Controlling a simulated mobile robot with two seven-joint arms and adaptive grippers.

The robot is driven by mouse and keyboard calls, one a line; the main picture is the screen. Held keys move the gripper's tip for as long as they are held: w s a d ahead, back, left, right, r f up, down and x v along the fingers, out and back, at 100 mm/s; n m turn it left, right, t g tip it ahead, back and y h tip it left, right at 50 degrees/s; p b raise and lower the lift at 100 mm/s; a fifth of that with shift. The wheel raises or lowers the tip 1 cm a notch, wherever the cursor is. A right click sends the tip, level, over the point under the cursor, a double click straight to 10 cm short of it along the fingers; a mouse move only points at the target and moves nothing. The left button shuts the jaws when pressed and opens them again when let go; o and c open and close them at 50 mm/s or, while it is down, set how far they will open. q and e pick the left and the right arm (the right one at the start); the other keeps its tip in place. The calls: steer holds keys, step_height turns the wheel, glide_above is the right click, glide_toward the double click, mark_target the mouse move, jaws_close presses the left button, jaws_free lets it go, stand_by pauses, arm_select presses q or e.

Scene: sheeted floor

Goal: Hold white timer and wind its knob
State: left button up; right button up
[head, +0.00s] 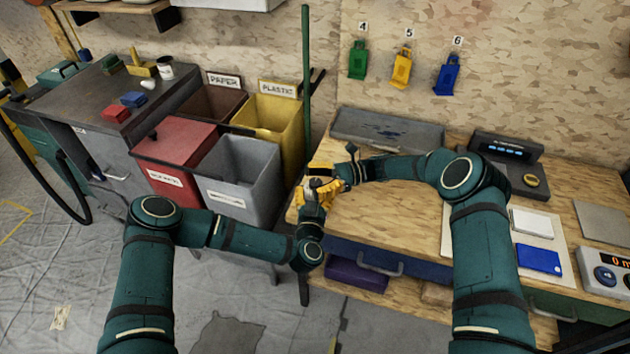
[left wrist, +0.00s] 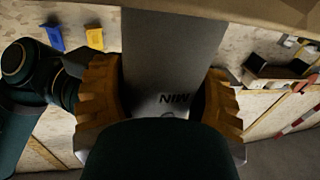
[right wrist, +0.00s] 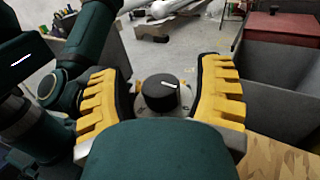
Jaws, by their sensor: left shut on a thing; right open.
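The timer (left wrist: 168,60) shows in the left wrist view as a shaded, pale panel with upside-down "MIN" lettering, between the fingers of my left gripper (left wrist: 160,78). That gripper is shut on it. In the right wrist view the timer's round black knob (right wrist: 160,92) carries a white pointer mark. The knob sits between the spread yellow fingers of my right gripper (right wrist: 160,72), which is open, with gaps on both sides. In the head view my left gripper (head: 316,192) and right gripper (head: 322,170) meet at the bench's left end, and their fingers hide most of the timer.
The wooden workbench (head: 390,225) lies under and right of the grippers, with a grey tray (head: 385,130) at the back. A green pole (head: 306,80) stands close behind the grippers. Grey (head: 240,178), red (head: 175,155) and yellow (head: 268,120) bins stand to the left.

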jaws_close()
steer(key=shift+d+m+t, duration=0.1)
steer(key=shift+m+t, duration=0.6)
steer(key=shift+t, duration=0.4)
steer(key=m+t, duration=0.3)
steer(key=t, duration=0.1)
steer(key=shift+t+y, duration=0.3)
steer(key=shift+w+m+t+h, duration=0.1)
steer(key=shift+m+t+h, duration=0.45)
steer(key=shift+m+t, duration=0.85)
steer(key=shift+m+t+h, duration=0.55)
steer(key=shift+m+t, duration=0.25)
steer(key=shift+t, duration=1.4)
jaws_free()
